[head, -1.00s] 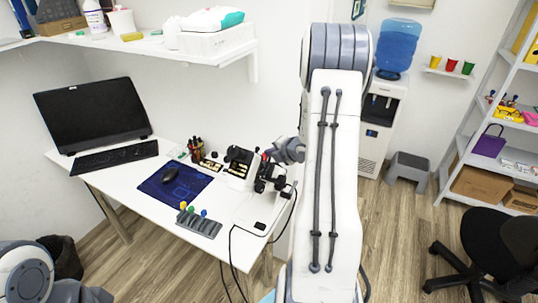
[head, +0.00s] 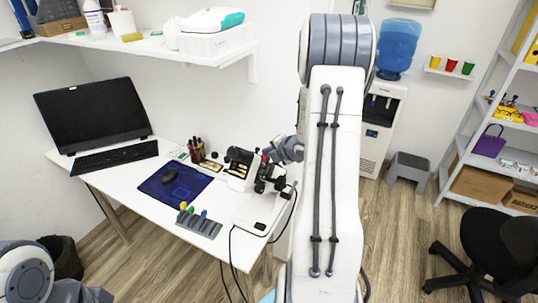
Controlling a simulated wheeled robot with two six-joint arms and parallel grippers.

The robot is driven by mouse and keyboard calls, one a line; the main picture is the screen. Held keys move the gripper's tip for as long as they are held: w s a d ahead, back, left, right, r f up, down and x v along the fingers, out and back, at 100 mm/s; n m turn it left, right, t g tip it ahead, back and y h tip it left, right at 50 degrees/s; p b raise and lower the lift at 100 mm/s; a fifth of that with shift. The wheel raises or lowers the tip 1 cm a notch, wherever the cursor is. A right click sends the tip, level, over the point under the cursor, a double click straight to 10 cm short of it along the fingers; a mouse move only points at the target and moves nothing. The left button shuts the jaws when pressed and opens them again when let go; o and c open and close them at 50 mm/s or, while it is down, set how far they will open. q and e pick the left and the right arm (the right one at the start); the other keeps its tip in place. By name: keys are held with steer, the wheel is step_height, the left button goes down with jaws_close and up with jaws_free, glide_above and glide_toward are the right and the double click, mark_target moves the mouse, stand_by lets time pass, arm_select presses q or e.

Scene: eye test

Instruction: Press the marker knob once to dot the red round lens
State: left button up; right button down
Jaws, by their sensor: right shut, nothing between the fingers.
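A black and white lens-marking device (head: 259,209) stands at the right end of the white desk. A small red part (head: 264,157) shows at its top; I cannot tell whether it is the marker knob or the lens. My right gripper (head: 270,152) is shut and empty, its tip close beside this red part. I cannot tell whether they touch. The round lens cannot be made out for certain at this size. My left arm shows at the lower left edge, but its gripper is out of view.
On the desk (head: 130,180) are a monitor (head: 92,112), a keyboard (head: 115,157), a blue mat (head: 178,192) with a mouse (head: 169,176), a pen holder (head: 196,151) and a grey rack (head: 199,226) with coloured knobs. A shelf (head: 150,46) hangs above. Cables hang off the desk's front edge.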

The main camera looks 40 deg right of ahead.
steer(key=shift+s+a+r+p, duration=0.25)
steer(key=shift+s+a+r, duration=0.1)
steer(key=shift+a+r, duration=0.5)
steer(key=shift+s+a+r+p, duration=0.2)
steer(key=shift+s+a+r, duration=0.15)
steer(key=shift+a+r, duration=0.5)
steer(key=shift+d, duration=0.1)
